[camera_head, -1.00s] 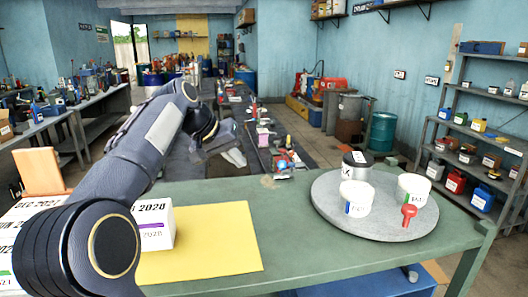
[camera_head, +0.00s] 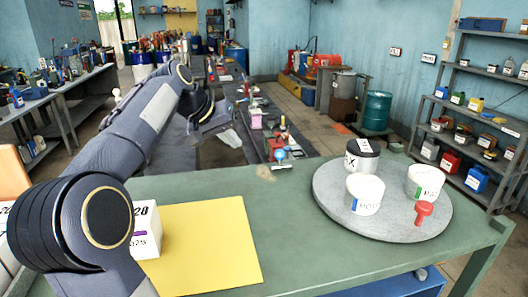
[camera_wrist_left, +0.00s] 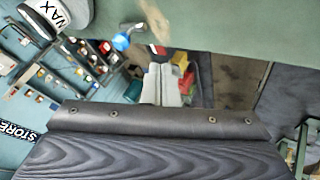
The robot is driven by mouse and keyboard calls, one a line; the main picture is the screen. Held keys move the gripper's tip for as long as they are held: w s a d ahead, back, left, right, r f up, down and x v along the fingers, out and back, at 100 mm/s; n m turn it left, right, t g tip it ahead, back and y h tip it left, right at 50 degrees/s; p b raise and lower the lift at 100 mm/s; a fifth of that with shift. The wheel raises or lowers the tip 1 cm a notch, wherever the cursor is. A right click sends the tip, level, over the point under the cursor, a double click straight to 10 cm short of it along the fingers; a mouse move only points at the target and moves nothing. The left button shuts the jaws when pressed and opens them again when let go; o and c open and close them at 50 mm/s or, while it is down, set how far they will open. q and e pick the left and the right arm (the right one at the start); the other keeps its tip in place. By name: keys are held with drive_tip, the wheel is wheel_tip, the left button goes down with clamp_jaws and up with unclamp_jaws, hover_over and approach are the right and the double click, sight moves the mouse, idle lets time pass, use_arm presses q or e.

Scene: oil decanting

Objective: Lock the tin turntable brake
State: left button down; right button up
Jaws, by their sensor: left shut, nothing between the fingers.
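A round grey turntable (camera_head: 335,212) lies on the green bench at the right. A dark-sided tin (camera_head: 361,160) and two white tubs, one in front (camera_head: 364,195) and one at the right (camera_head: 425,183), stand on it. My left gripper (camera_head: 232,137) is shut and empty, beyond the bench's far edge, well left of the turntable. Its pale fingers also show in the wrist view (camera_wrist_left: 161,85). My right gripper is out of view.
A yellow sheet (camera_head: 210,245) and a white box (camera_head: 146,232) lie on the bench's left. A blue-ended knob (camera_head: 280,155) shows at the far edge. The bench middle is clear. Shelving (camera_head: 465,125) stands at the right.

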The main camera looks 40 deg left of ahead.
use_arm(q)
drive_tip(key=p+x, duration=0.1)
drive_tip(key=x, duration=0.6)
drive_tip(key=shift+w+f, duration=0.15)
drive_tip(key=shift+w, duration=0.05)
drive_tip(key=w+d+p, duration=0.2)
drive_tip(key=d, duration=0.1)
drive_tip(key=shift+w, duration=0.4)
